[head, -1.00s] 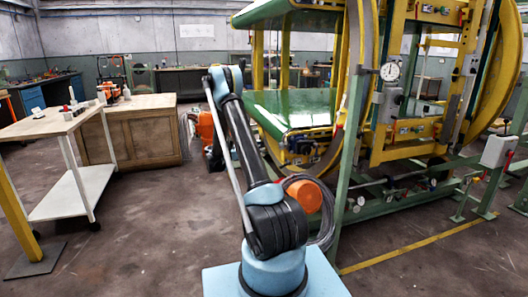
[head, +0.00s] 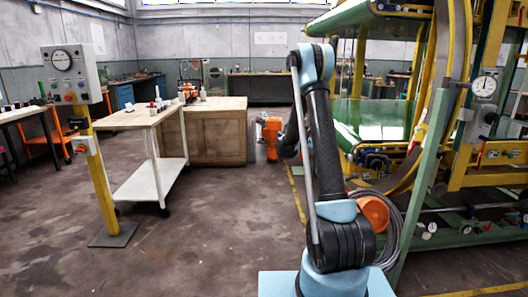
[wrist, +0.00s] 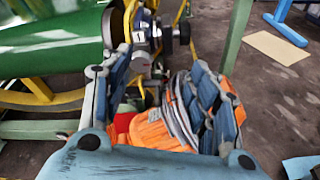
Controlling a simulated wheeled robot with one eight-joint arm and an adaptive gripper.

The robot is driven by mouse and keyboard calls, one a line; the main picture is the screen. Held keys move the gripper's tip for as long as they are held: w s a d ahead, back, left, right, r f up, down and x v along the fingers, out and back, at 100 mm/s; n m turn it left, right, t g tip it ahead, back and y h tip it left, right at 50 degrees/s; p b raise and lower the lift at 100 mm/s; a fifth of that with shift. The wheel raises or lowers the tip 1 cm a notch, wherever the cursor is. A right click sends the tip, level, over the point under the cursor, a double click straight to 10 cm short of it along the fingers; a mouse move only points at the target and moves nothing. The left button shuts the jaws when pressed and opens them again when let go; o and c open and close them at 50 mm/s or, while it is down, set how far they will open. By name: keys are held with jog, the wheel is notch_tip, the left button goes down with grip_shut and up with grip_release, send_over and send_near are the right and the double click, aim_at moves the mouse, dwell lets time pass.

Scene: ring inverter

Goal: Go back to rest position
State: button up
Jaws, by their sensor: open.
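My arm (head: 322,130) stands up from its light-blue base in the head view, its elbow high and its far part dropping behind the upper link. My gripper cannot be made out clearly there. In the wrist view my gripper (wrist: 162,70) has its two blue-grey fingers spread apart. An orange part with grey bands (wrist: 165,130) shows between and below the fingers. I cannot tell how far it is from them, and I see no grip on it.
The ring inverter (head: 440,110), with green beds and yellow rings, fills the right side. A wooden-topped trolley (head: 140,118) and a wooden cabinet (head: 215,135) stand left of my arm. A control box on a yellow post (head: 72,75) is at the left. Bare floor (head: 200,225) lies in front.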

jog(key=s+a+r+m+y, duration=0.1)
jog(key=s+r+m+y, duration=0.25)
jog(key=s, duration=0.85)
jog(key=s+a+r+m+y, duration=0.2)
jog(key=s+r+m+y, duration=0.15)
jog(key=s, duration=0.85)
jog(key=s+a+f+m+y, duration=0.2)
jog(key=s+a+f, duration=0.1)
jog(key=s, duration=0.5)
jog(key=s+a+f+m+t+y, duration=0.1)
jog(key=s+a+f+m+y, duration=0.2)
jog(key=s, duration=0.5)
jog(key=s+a+f+m+y, duration=0.2)
jog(key=s+a+f+y, duration=0.1)
jog(key=s+a, duration=0.3)
jog(key=shift+s+a+f+m, duration=0.25)
jog(key=shift+s+f+m, duration=0.15)
jog(key=shift+s+f, duration=0.55)
jog(key=shift+s+r, duration=0.1)
jog(key=shift+r, duration=0.05)
jog(key=shift+w+f, duration=0.2)
jog(key=shift+w, duration=0.2)
jog(key=shift+d, duration=0.15)
